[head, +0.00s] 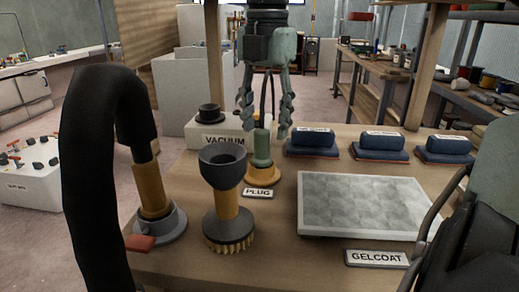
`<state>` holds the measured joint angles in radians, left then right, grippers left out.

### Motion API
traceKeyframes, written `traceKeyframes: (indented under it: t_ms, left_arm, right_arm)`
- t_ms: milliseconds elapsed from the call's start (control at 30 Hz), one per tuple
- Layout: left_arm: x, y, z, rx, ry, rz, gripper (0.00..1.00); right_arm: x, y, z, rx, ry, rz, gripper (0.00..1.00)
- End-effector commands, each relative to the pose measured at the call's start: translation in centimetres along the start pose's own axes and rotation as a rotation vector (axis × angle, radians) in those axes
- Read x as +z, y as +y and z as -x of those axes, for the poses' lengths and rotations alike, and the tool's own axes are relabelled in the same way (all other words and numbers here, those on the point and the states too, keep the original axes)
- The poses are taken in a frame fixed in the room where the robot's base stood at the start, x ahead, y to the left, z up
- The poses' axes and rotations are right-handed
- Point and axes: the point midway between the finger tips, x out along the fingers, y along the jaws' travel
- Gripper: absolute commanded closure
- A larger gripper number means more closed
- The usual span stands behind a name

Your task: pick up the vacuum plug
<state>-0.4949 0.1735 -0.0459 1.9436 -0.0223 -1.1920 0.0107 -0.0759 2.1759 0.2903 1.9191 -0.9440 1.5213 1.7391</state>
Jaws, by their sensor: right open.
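The plug is a green upright cylinder (261,149) standing on an orange round base (264,173), behind a small sign reading PLUG (258,193). My right gripper (265,131) points straight down over the plug. Its two fingers are open, one on each side of the plug's upper part, and I cannot tell whether they touch it. A thin dark part between the fingers partly hides the plug's top. My left gripper is not in view.
A black hose (88,190) with an orange cuff arches at the left. A dark funnel-topped brush (226,200) stands close by the plug. A VACUUM-labelled box (222,140) is behind. Blue blocks (311,139) and a grey GELCOAT panel (362,205) lie to the right.

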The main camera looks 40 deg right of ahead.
Motion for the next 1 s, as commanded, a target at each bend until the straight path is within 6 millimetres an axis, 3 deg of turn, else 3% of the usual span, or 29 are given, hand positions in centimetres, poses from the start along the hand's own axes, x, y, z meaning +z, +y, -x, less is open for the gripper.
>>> traceKeyframes:
  t_ms: [300, 567, 1000]
  left_arm:
    - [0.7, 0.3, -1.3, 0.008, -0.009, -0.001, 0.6]
    - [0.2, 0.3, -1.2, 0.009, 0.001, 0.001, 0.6]
    - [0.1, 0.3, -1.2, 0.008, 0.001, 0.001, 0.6]
  right_arm:
    - [0.3, 0.6, -4.2, -0.001, 0.002, 0.002, 0.52]
    - [0.3, 0.6, -4.6, 0.001, 0.001, 0.001, 0.52]
    - [0.3, 0.6, -4.6, 0.001, 0.001, 0.001, 1.0]
